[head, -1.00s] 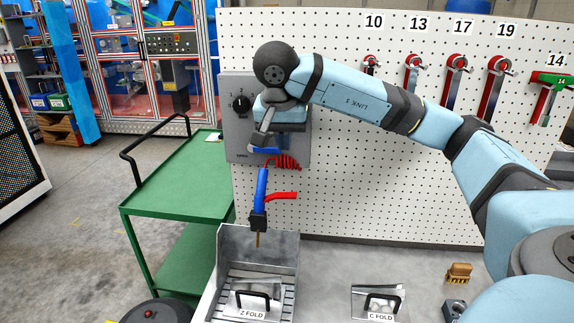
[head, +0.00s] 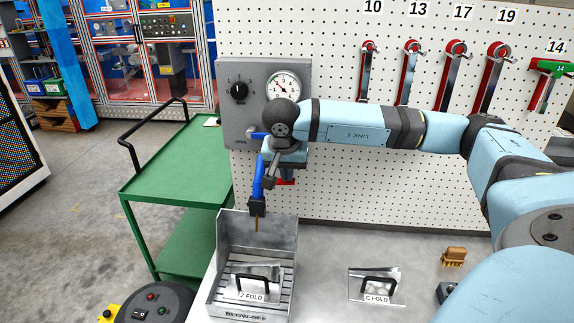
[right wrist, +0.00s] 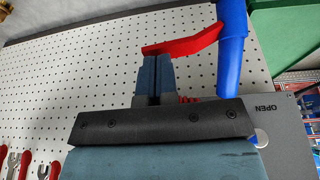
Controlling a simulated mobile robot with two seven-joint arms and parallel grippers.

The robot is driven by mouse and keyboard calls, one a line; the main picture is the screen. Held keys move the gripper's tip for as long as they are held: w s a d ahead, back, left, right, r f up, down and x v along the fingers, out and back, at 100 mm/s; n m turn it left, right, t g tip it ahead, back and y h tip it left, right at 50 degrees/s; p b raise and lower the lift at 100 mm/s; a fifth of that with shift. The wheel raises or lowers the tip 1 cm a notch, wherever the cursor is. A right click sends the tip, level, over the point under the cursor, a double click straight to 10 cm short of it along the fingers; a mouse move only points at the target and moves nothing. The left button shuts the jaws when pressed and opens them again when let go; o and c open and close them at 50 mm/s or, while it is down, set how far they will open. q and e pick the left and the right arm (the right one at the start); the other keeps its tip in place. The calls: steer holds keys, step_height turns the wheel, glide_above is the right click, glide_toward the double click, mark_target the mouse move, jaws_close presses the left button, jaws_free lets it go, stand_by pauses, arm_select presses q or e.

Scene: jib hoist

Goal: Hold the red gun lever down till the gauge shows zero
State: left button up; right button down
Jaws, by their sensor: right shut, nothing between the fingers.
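The blow gun's blue body (head: 258,180) hangs nose down over a metal bin, its brass tip lowest. Its red lever (head: 287,181) sticks out to the right. My right gripper (head: 287,171) is shut and empty, just above the lever. In the right wrist view the closed fingertips (right wrist: 153,60) meet the red lever (right wrist: 185,42) in the picture; I cannot tell if they press it. My left gripper is not in view.
The grey panel (head: 235,120) has a black knob (head: 239,91). The metal bin (head: 225,245) stands below the gun. A Z FOLD holder is in it, and a C FOLD holder (head: 377,285) is to its right. A green cart (head: 170,170) stands left. Wrenches hang right.

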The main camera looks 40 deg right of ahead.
mark_target(293, 182)
steer(key=f+b, duration=0.1)
steer(key=b, duration=0.1)
steer(key=t+y+b, duration=0.1)
steer(key=b, duration=0.2)
steer(key=s+f+t+b, duration=0.1)
steer(key=b, duration=0.1)
steer(key=shift+d+f+y+b, duration=0.3)
steer(key=shift+d+y+b, duration=0.05)
steer(key=shift+y+b, duration=0.05)
steer(key=shift+f+b, duration=0.1)
steer(key=shift+b, duration=0.45)
steer(key=shift+r+t, duration=0.3)
steer(key=shift+r, duration=0.1)
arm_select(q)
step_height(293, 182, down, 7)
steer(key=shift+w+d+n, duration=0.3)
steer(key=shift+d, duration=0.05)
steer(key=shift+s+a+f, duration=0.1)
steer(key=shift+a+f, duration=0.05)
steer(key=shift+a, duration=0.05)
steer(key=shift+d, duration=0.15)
